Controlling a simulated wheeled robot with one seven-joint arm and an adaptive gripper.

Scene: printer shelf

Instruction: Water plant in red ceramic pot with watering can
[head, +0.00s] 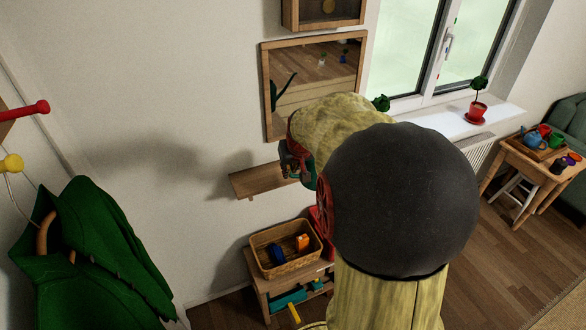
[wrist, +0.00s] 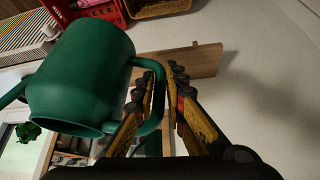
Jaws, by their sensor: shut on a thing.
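A plant in a red pot (head: 477,112) stands upright on the white windowsill, right of centre in the head view. A green watering can (wrist: 82,72) fills the left of the wrist view, tilted in the picture. My gripper (wrist: 164,90) is shut on the can's handle, the can body lying left of the fingers. In the head view my gripper (head: 294,164) is in front of the wall shelf, and my arm hides most of the can. The can is well left of the red pot.
A small wooden wall shelf (head: 255,181) sits below a mirror (head: 272,88). A wicker basket (head: 263,262) stands on a low bench beneath. More foliage (head: 381,103) shows behind my arm. A wooden table (head: 520,170) with toy dishes stands right. Green fabric (head: 90,260) hangs at left.

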